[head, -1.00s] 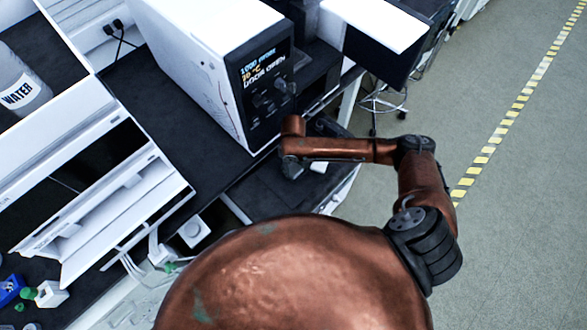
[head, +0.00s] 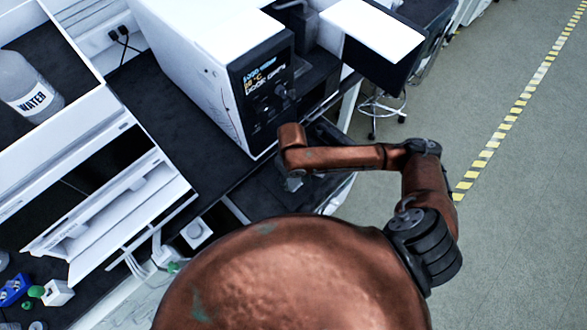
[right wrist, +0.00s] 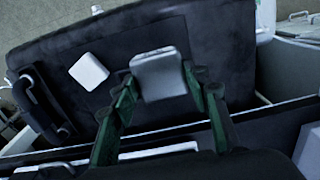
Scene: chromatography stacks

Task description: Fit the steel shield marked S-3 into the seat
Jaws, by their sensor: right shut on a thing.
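A grey metal piece (right wrist: 158,76) sits between the green-sided fingers of my right gripper (right wrist: 163,88) in the right wrist view. The gripper is shut on it. No S-3 mark can be read on it, so I cannot confirm that it is the named shield. In the head view my right gripper (head: 292,181) is mostly hidden under its own wrist, over the dark bench in front of the instrument (head: 215,70). I cannot make out the seat in either view. My left gripper is not in view.
A white block (right wrist: 88,71) lies on the dark surface beside the held piece. The instrument with a lit display stands just beyond my right wrist. A water bottle (head: 30,87) is at the far left. A stool (head: 383,112) and open floor are right of the bench.

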